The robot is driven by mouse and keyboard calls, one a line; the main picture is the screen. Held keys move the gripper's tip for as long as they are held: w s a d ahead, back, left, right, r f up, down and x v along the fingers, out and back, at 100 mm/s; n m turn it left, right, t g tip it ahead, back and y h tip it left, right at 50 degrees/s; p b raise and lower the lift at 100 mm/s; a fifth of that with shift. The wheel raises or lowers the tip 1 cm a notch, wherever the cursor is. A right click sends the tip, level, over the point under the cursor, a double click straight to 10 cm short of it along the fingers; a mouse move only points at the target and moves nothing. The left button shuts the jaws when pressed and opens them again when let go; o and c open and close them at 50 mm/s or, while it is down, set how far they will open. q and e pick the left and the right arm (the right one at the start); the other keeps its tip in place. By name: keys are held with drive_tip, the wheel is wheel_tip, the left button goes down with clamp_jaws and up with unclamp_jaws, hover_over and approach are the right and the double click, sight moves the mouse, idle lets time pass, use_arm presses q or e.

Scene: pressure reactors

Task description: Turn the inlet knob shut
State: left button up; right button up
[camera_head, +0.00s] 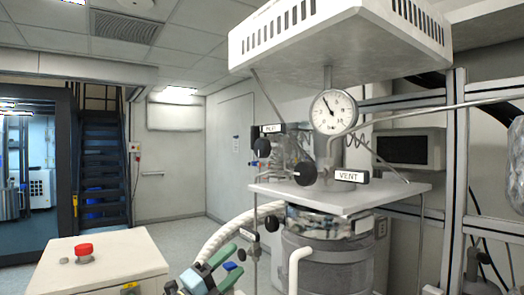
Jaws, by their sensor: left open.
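The inlet knob (262,147) is a round black knob just below a small tag (271,128) that seems to read INLET, on the left of the reactor head. A larger black knob (305,174) sits beside the VENT tag (349,176), lower and to the right. My left gripper (238,258) is at the bottom centre, with green fingers apart and nothing seen between them. It is well below the inlet knob in the picture and not touching it. My right gripper is not in view.
A round pressure gauge (333,112) stands above a white shelf (400,190), under a white hood (345,45). The grey reactor vessel (325,265) is below the shelf. A white ribbed hose (222,238) passes behind my gripper. A cabinet with a red button (83,250) stands left.

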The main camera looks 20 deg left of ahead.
use_arm(q)
wheel_tip(320, 180, up, 10)
drive_tip(key=s+d+m+g+h, duration=0.2)
drive_tip(key=m+g+h, duration=0.15)
drive_tip(key=m, duration=0.45)
drive_tip(key=m+g+y+p, duration=0.1)
drive_tip(key=m+g+y, duration=0.2)
drive_tip(key=m, duration=0.9)
approach(259, 149)
drive_tip(key=shift+t, duration=0.25)
drive_tip(key=p+x, duration=0.4)
drive_tip(key=x, duration=0.7)
drive_tip(key=shift+f, duration=0.1)
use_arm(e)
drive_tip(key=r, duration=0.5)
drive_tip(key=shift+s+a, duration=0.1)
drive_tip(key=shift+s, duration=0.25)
use_arm(q)
drive_tip(key=shift+c, duration=0.4)
drive_tip(key=c, duration=0.9)
